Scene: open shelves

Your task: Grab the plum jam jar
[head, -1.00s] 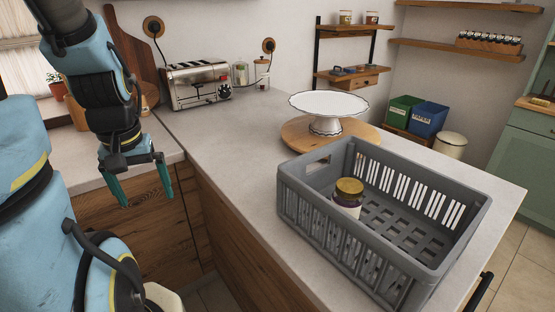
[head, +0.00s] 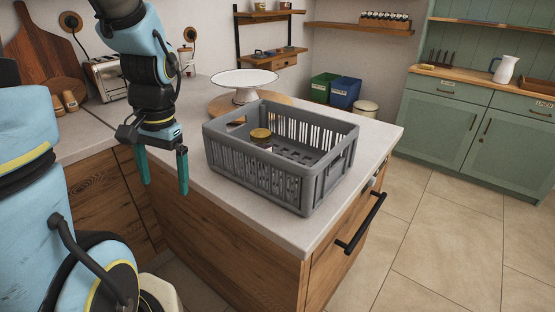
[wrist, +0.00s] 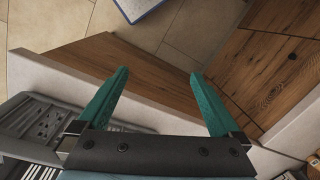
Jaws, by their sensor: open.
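A jar with a gold lid (head: 260,134) stands inside the grey crate (head: 290,190) on the counter, near the crate's left end. The crate wall hides most of the jar, and I cannot read its label from here. My gripper (head: 165,187) is open and empty, with teal fingers pointing down, to the left of the crate and in front of the counter's edge. In the wrist view the open fingers (wrist: 158,88) show with nothing between them. The crate (wrist: 50,130) shows at the lower left there, and the jar is not visible.
A white cake stand (head: 245,82) on a round wooden board stands behind the crate. A toaster (head: 107,78) is at the back left. A black handle (head: 362,223) sticks out from the counter's end. Open floor (head: 430,240) lies to the right.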

